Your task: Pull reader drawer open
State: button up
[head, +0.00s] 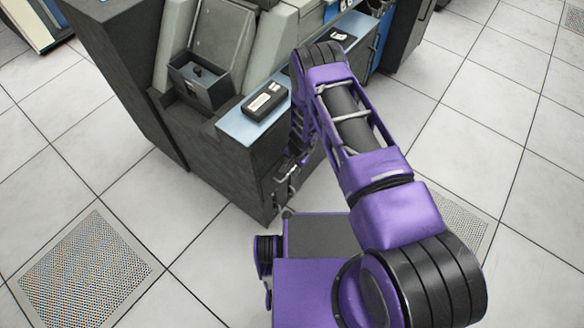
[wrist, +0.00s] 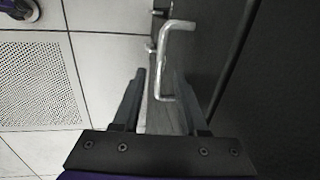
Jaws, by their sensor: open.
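The reader cabinet (head: 230,165) is dark grey with a blue top strip. Its lower front, with the drawer, is largely behind my arm in the head view. In the wrist view a dark drawer front (wrist: 212,45) fills the right side, and a bent silver handle (wrist: 165,50) stands out from it. My gripper (wrist: 160,74) is open, with its two dark fingers on either side of the handle's lower part. I cannot tell whether either finger touches the handle. In the head view my gripper (head: 290,172) is small and partly hidden at the cabinet's front.
A small black box (head: 265,99) lies on the blue top strip. A dark open tray (head: 201,82) sits to its left. A tall dark cabinet side (head: 120,70) stands at the left. Pale floor tiles with perforated panels (head: 85,270) lie clear around the cabinet.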

grip_shut()
dwell(1.4)
